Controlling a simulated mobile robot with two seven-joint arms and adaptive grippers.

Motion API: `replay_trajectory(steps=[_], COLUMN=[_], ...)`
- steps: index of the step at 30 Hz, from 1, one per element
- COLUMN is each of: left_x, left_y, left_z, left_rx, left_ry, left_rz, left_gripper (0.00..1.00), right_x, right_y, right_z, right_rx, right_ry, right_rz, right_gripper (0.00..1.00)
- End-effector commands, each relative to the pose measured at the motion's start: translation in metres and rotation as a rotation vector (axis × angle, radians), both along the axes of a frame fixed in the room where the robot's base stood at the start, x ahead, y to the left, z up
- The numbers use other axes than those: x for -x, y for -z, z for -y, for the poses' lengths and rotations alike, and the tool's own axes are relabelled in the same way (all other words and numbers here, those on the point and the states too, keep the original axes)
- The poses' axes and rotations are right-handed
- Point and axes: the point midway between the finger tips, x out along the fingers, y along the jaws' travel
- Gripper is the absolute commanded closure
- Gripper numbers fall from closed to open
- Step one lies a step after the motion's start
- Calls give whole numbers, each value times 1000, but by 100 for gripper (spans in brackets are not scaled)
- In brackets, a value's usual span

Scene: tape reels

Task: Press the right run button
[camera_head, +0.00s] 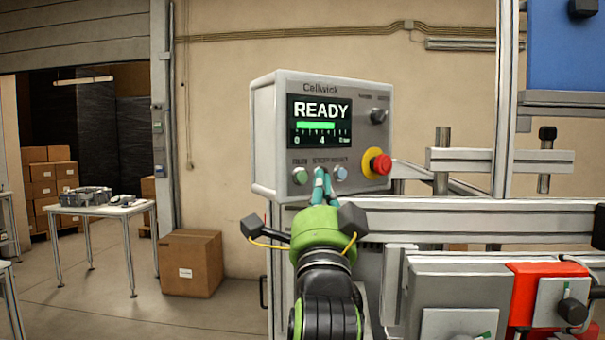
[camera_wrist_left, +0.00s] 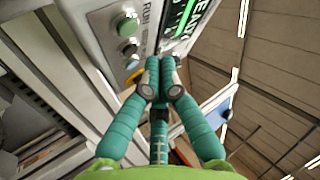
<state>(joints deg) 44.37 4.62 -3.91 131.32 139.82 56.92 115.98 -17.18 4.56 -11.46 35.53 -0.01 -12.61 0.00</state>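The grey control box (camera_head: 264,140) stands ahead, its screen (camera_head: 320,121) showing READY and a green bar. A green button (camera_head: 300,175) sits at the lower left of its face under a small label that seems to read RUN; it also shows in the left wrist view (camera_wrist_left: 127,26). A pale blue button (camera_head: 341,173) is farther right. My left gripper (camera_head: 322,178) has its teal fingertips together, empty, in front of the panel's lower middle, just right of the green button. They hide what lies between the two buttons. Contact cannot be told. My right gripper is out of view.
A red mushroom button (camera_head: 380,164) on a yellow base and a dark knob (camera_head: 378,115) are on the box's right side. Metal rails (camera_head: 480,217) and a machine with a red block (camera_head: 531,293) fill the right. A cardboard box (camera_head: 191,263) and table (camera_head: 97,209) stand left.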

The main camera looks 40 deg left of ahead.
Motion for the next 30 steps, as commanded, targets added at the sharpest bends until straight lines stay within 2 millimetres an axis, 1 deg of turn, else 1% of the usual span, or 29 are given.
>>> replay_trajectory(steps=[3,9,30], left_x=[-5,-8,-9], left_y=[1,0,0], left_z=[-12,-22,-23], left_rx=[1,1,1], left_ry=[-1,1,1], left_rz=[-1,0,0], left_gripper=[100,100,100], right_x=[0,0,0], right_y=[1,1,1], right_z=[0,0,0], right_rx=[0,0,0], right_ry=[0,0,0], right_rz=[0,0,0], right_gripper=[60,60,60])
